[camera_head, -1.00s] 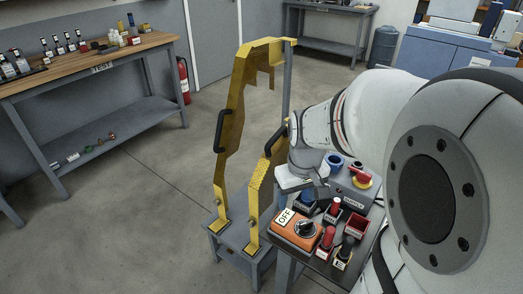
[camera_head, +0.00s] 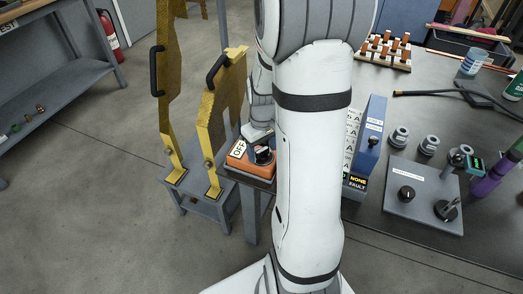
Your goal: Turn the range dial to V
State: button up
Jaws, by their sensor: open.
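The orange meter (camera_head: 239,163) lies on the near left corner of a bench, mostly hidden behind my arm on its right. Its range dial (camera_head: 263,155) is a dark round knob, and a white OFF label (camera_head: 239,149) stands to the left of it. The other markings, V among them, cannot be read. My gripper (camera_head: 259,138) is partly in view just above and behind the dial, with my arm beside it. It is open, with nothing seen in it. Whether its fingers touch the dial cannot be told.
Yellow guards (camera_head: 222,118) on a low grey stand (camera_head: 205,207) rise close to the left of the meter. Right of my arm, a blue box (camera_head: 373,127) and a grey panel with knobs (camera_head: 415,214) occupy the bench. Floor is clear at left.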

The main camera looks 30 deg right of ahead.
jog(key=shift+f, duration=0.1)
jog(key=shift+c, duration=0.3)
jog(key=c, duration=0.9)
jog(key=shift+a, duration=0.1)
jog(key=m+p, duration=0.1)
jog(key=m, duration=0.4)
jog(key=shift+m, duration=0.4)
jog(key=m, duration=0.5)
jog(key=shift+m, duration=0.4)
